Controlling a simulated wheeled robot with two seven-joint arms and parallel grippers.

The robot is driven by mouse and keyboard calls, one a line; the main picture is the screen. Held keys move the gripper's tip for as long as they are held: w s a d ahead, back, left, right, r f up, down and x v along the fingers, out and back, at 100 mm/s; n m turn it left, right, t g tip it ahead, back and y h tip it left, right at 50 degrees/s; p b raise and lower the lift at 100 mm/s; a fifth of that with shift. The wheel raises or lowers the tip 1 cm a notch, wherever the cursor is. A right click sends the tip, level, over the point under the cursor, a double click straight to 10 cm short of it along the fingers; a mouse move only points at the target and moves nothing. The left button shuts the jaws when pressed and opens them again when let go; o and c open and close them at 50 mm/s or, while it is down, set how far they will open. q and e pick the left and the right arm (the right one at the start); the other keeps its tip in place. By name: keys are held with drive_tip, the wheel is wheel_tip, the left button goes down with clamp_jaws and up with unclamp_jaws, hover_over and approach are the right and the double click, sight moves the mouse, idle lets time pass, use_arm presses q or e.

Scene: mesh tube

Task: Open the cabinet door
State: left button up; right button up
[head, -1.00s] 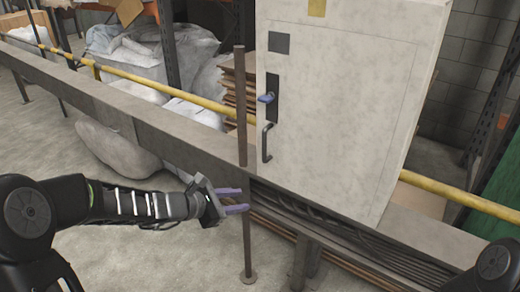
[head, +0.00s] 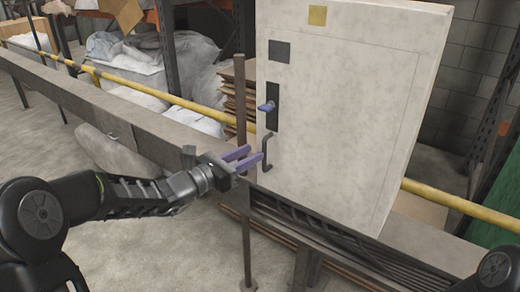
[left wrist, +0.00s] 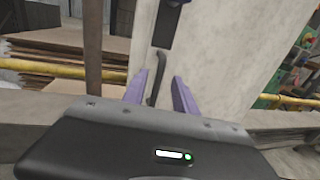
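The cabinet (head: 350,120) is a pale grey box with its door shut, standing on a metal beam. On the left side of its door are a blue latch knob (head: 266,107) on a black plate and, below it, a dark handle (head: 266,155). My left gripper (head: 250,155) is open, its purple fingers pointing right at the handle. In the left wrist view the handle (left wrist: 157,78) shows between the two open fingers (left wrist: 158,92), beyond or level with their tips; contact is not clear. My right gripper is not in view.
A brown vertical post (head: 240,110) stands just left of the cabinet, close to my left gripper. A yellow rail (head: 180,100) runs behind it. Wrapped sacks (head: 130,65) and stacked boards lie behind the rail. The floor at front left is clear.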

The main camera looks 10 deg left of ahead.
sight(263, 148)
use_arm(q)
drive_tip(key=x, duration=0.4)
drive_tip(key=shift+w+d, duration=0.1)
drive_tip(key=shift+w, duration=0.1)
drive_tip(key=shift+c, duration=0.4)
clamp_jaws()
idle(0.9)
